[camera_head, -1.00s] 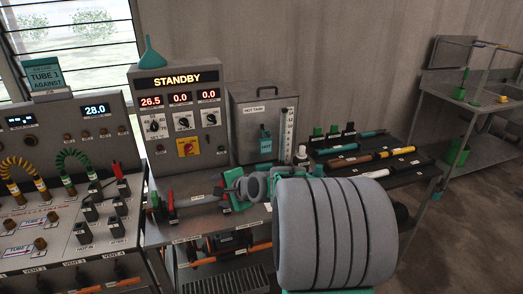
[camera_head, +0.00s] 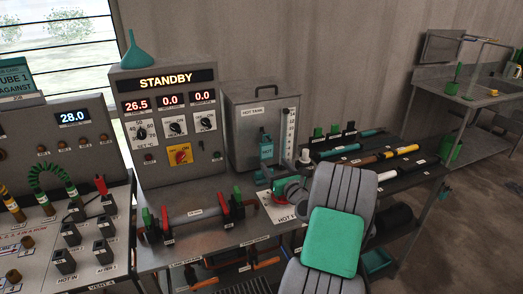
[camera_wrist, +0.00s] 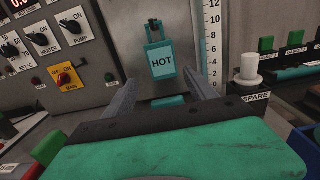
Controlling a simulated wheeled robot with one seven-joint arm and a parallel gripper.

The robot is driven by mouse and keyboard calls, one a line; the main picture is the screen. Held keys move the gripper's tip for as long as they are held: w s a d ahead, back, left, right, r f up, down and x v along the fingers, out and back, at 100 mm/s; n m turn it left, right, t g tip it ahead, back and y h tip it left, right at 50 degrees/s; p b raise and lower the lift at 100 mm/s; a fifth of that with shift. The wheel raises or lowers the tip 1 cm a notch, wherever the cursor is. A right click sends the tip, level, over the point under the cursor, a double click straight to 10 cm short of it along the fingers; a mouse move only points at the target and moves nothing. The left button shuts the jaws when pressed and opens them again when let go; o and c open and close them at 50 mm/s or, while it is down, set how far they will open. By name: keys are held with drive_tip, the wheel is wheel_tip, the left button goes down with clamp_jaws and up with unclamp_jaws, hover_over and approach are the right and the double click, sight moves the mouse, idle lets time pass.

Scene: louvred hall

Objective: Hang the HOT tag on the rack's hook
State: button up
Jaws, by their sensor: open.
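The HOT tag (camera_wrist: 162,62) is a teal plate with a pale label, upright against the grey hot tank's front in the wrist view. A black clip or hook (camera_wrist: 153,24) shows at its top; whether the tag hangs from it I cannot tell. The tag also shows in the head view (camera_head: 266,151). My gripper (camera_wrist: 164,84) is open, its two fingers pointing at the tag from below and either side. They look short of the tag, with nothing between them. In the head view my arm mostly hides the gripper. I cannot make out which part is the rack's hook.
The hot tank (camera_head: 237,130) has a white level scale (camera_head: 290,140) right of the tag. A control panel (camera_head: 165,120) stands left. A white-topped spare post (camera_wrist: 247,72) is right of my gripper. Tools lie on a dark rack (camera_head: 400,160) at right.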

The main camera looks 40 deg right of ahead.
sight(267, 152)
drive_tip(key=x, duration=0.6)
drive_tip(key=p+x, duration=0.1)
drive_tip(key=x, duration=0.2)
drive_tip(key=shift+w+d, duration=0.1)
drive_tip(key=shift+d, duration=0.2)
clamp_jaws()
idle(0.6)
drive_tip(key=shift+r, duration=0.1)
